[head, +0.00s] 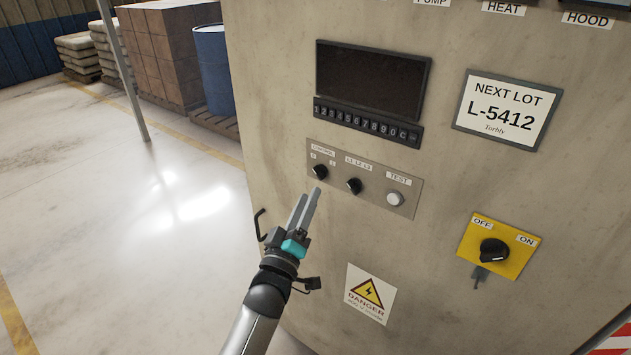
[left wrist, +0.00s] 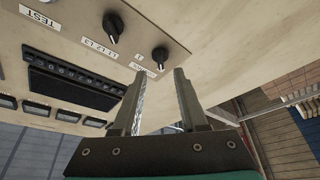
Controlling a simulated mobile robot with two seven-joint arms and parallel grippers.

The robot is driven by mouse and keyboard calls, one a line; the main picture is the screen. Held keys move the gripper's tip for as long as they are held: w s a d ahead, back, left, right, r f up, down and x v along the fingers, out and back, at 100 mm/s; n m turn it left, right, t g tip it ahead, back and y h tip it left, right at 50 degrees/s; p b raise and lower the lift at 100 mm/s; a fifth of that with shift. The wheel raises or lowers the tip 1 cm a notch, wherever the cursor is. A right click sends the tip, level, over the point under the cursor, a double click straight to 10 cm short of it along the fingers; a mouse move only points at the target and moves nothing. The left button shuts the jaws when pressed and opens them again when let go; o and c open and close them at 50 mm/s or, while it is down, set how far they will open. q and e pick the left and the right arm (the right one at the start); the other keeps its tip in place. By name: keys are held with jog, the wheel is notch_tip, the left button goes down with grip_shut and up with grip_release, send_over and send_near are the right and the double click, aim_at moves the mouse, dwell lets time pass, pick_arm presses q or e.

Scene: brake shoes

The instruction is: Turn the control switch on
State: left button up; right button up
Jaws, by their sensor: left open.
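The control switch (head: 320,172) is a black knob on a grey plate (head: 416,184), under a CONTROL label, with small position marks above it. In the left wrist view the knob (left wrist: 160,54) shows just beyond my fingertips. My left gripper (head: 312,191) is open and empty, its two fingers pointing up at the control switch from below. In the left wrist view the left gripper (left wrist: 157,78) has its fingers apart, with the knob near the gap and not between them. I cannot tell how far the tips are from the panel. My right gripper is in neither view.
Beside the switch are an L1 L2 L3 knob (head: 354,186) and a TEST button (head: 396,199). A keypad and dark screen (head: 370,84) sit above. A yellow OFF/ON switch (head: 494,250) is at lower right.

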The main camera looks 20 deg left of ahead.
aim_at(317, 176)
pick_arm(q)
jog(key=shift+x, duration=2.9)
jog(key=shift+c, duration=0.3)
grip_shut()
